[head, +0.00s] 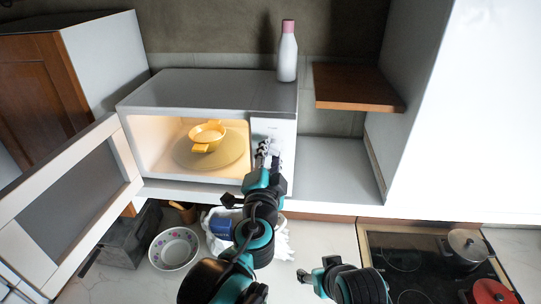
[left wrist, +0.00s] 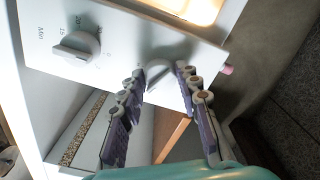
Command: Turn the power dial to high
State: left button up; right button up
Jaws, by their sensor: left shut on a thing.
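The white microwave (head: 205,88) stands open, with its control panel on the right of the cavity. In the left wrist view the power dial (left wrist: 158,72) is a pale round knob with a raised grip. My left gripper (head: 263,152) is at the panel in the head view. In the left wrist view its fingers (left wrist: 160,82) stand on both sides of the power dial, shut on it. The timer dial (left wrist: 78,45), marked with minutes, sits apart from the fingers. The power markings are not readable. My right arm (head: 345,284) shows low in the head view; its finger opening is unclear.
The open microwave door (head: 75,205) swings out left. A yellow pot (head: 207,137) sits on the lit turntable (head: 190,160). A pink-capped bottle (head: 287,55) stands on the microwave. A bowl (head: 174,248) and stove (head: 410,262) lie below.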

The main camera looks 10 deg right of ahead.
pick_arm(q)
jog(key=m, duration=0.6)
jog(key=shift+b, duration=0.3)
jog(key=m, duration=0.6)
jog(key=shift+r, duration=0.1)
jog(key=shift+m, duration=0.3)
jog(key=o, duration=1.2)
jog(key=shift+c, duration=0.2)
jog(key=v, duration=1.2)
